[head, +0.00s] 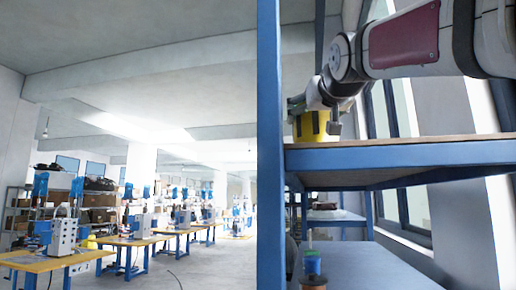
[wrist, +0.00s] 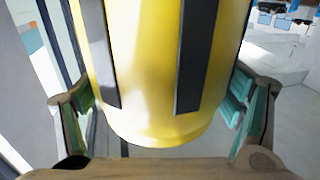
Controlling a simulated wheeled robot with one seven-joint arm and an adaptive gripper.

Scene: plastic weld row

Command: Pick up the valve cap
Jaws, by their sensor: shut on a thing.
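The valve cap appears to be the yellow cylinder with dark upright strips (head: 309,126), at the left end of the wood-topped upper shelf. It fills the middle of the wrist view (wrist: 155,100). My gripper (head: 314,116) comes from the upper right and is shut on it. In the wrist view one finger shows on each side of the cylinder, with green-teal pads (wrist: 240,100). The far side of the cylinder is hidden. I cannot tell whether its base touches the shelf or is slightly above it.
The blue shelf frame (head: 269,130) has an upright post close left of the cylinder. A lower shelf (head: 365,266) holds a blue and green item (head: 312,265). Windows (head: 405,190) are at right. Work tables (head: 135,240) with machines stand across the room, with open floor between.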

